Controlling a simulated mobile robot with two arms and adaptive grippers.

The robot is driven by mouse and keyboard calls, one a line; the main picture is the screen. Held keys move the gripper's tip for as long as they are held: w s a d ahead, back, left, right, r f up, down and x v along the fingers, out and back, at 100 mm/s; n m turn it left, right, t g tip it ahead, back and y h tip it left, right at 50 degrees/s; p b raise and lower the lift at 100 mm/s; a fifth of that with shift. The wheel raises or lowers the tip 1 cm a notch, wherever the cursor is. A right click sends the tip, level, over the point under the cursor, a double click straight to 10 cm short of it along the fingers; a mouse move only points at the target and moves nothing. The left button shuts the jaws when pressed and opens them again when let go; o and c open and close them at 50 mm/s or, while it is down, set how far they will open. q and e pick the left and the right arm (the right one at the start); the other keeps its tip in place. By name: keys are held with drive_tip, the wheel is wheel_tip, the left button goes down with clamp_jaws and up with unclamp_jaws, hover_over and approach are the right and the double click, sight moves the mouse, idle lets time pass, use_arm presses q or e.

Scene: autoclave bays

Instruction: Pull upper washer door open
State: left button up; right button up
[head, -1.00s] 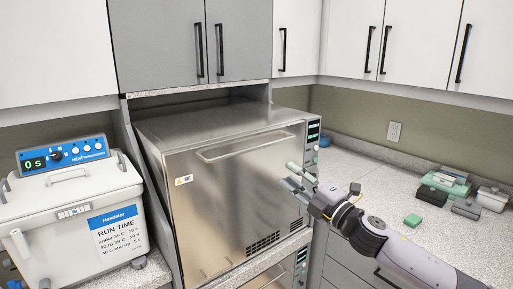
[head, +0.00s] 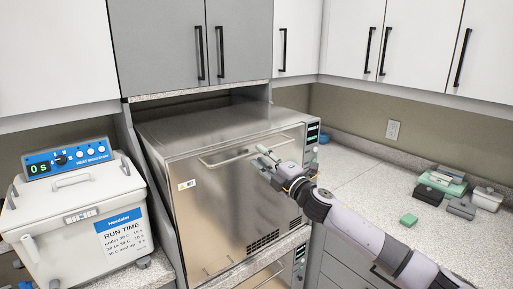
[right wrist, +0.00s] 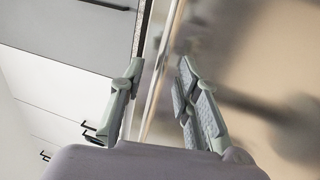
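The upper washer is a stainless steel box, and its front door (head: 215,205) looks shut. A long bar handle (head: 232,153) runs across the top of the door. My right gripper (head: 265,157) is in front of the door, just below the right part of the handle. In the right wrist view its two fingers (right wrist: 158,98) are apart. A thin pale strip (right wrist: 160,72) shows between them there; I cannot tell if it is the handle or an edge. Contact with the door cannot be told. My left gripper is out of view.
A second steel door (head: 270,277) is below the washer. A white heating bath (head: 75,215) stands to the left. The counter (head: 350,180) on the right is mostly clear, with a green block (head: 408,220) and several small boxes (head: 445,182) farther right.

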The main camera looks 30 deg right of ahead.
sight(256, 153)
drive_tip(key=shift+p+x, duration=0.4)
drive_tip(key=shift+x, duration=1.1)
drive_tip(key=shift+c, duration=0.5)
clamp_jaws()
drive_tip(key=shift+f, duration=0.1)
